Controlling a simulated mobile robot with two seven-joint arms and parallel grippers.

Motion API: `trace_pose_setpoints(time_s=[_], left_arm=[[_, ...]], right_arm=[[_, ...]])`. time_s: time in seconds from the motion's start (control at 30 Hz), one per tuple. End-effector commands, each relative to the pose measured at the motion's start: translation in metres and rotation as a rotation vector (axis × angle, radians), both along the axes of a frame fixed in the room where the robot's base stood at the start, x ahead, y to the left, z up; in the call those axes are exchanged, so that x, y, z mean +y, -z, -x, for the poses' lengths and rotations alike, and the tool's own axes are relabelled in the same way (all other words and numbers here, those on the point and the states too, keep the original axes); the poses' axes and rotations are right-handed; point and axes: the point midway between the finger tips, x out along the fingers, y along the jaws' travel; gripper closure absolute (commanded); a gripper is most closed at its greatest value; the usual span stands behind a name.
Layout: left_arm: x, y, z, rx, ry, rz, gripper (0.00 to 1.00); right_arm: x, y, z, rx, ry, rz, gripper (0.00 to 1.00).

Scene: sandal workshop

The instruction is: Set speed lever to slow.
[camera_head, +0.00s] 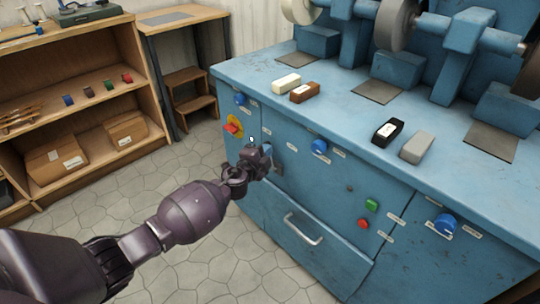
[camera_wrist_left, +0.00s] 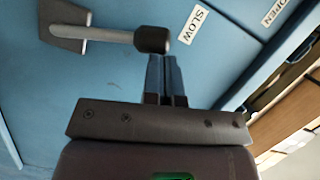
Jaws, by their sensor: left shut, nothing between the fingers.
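The speed lever shows in the left wrist view as a grey plate and rod with a black knob (camera_wrist_left: 152,39). The knob end points toward a white label reading SLOW (camera_wrist_left: 193,24), a short gap away from it. My left gripper (camera_wrist_left: 166,62) is shut and empty, its fingertips right beside the knob; I cannot tell whether they touch it. In the head view my left gripper (camera_head: 266,157) is at the blue cabinet front and hides most of the lever.
The blue cabinet (camera_head: 335,215) carries blue knobs (camera_head: 319,146), a red switch on yellow (camera_head: 232,127), green and red buttons, and a drawer handle (camera_head: 303,229). Blocks and grinding wheels stand on top. A wooden shelf (camera_head: 75,80) is at left; the floor between is clear.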

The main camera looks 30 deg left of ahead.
Motion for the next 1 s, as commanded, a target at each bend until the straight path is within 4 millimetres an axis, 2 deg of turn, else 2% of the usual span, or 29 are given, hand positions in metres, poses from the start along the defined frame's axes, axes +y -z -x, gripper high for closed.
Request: trace_pose_setpoints(time_s=[0.17, 0.4, 1.0], left_arm=[[0.011, 0.002, -0.004, 0.034, 0.0, 0.089, 1.0], [0.018, 0.004, -0.006, 0.033, -0.001, 0.084, 1.0], [0.022, 0.005, -0.008, 0.032, -0.001, 0.081, 1.0]], right_arm=[[0.0, 0.002, 0.001, 0.006, 0.001, 0.0, 1.0], [-0.001, 0.003, 0.002, 0.009, 0.001, 0.0, 1.0], [-0.001, 0.003, 0.002, 0.006, -0.001, 0.001, 1.0]])
